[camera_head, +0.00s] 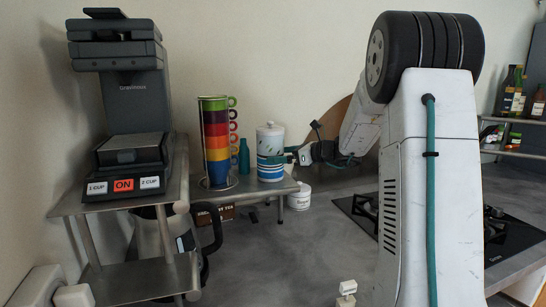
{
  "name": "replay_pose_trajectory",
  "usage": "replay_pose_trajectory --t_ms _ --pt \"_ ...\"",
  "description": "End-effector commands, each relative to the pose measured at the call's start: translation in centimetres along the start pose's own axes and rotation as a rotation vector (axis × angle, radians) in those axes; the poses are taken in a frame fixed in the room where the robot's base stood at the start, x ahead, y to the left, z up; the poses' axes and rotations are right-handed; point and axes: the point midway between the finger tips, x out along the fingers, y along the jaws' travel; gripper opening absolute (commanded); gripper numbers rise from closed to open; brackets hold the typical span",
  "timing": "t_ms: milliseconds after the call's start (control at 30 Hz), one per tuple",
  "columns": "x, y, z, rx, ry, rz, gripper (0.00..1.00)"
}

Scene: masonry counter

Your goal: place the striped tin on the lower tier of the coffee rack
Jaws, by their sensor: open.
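The striped tin (270,171) is a white canister with blue bands and a knobbed lid. It stands upright at the right end of the metal tier (239,188), which is lower than the coffee machine's shelf on the coffee rack (178,185). My gripper (279,158) reaches in from the right at the tin's mid-height. Its jaws are open, with a teal finger overlapping the tin's right side. I cannot tell whether the finger touches it.
A stack of coloured mugs (216,130) and a teal bottle (244,158) stand left of the tin. The coffee machine (130,110) sits on the higher shelf. A white tub (300,197) is beside the tier. A black hob (500,235) lies right.

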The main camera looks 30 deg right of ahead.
Motion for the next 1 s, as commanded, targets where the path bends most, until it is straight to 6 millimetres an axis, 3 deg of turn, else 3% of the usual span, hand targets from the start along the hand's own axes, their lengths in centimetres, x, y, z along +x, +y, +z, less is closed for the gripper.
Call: replay_pose_trajectory --t_ms 100,300,567,667,767,867,900,1000 --pt "-2.9 -0.1 0.0 0.0 0.0 -0.004 1.0" --pt "-6.1 -0.1 0.0 0.0 0.0 -0.002 1.0" --pt "-7.3 0.1 0.0 -0.001 0.001 0.002 1.0" --pt "-6.6 1.9 0.5 -0.047 0.024 0.038 1.0" --pt "-5.2 6.8 1.3 -0.181 0.09 0.143 1.0" --pt "-4.2 14.7 1.8 -0.41 0.184 0.316 1.0" --pt "-4.3 18.1 1.7 -0.522 0.223 0.398 1.0" --pt "-5.5 26.1 0.7 -0.811 0.306 0.609 1.0"
